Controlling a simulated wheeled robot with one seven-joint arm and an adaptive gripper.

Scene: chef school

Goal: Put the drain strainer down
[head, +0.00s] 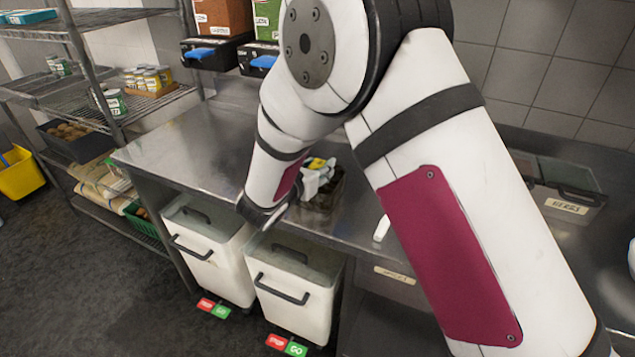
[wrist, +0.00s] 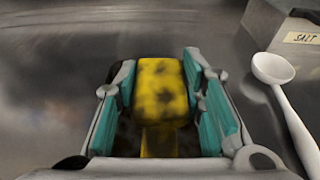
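My gripper (wrist: 158,95) has its two teal-padded fingers on either side of a yellow, dark-spotted piece, which I take to be the drain strainer (wrist: 158,88). The fingers appear closed against its sides. The strainer has a broad top and a narrower lower part; the rest is hidden between the fingers. In the head view my gripper (head: 314,177) is over the steel counter (head: 185,150), partly behind my arm, with a bit of yellow showing at it. A dark boxy shape is just beside it. I cannot tell whether the strainer touches the counter.
A white ladle (wrist: 274,70) lies right of my gripper, near a box labelled SALT (wrist: 292,28). A herbs container (head: 565,190) stands at the back right. White bins (head: 295,290) are under the counter. The counter's left part is clear.

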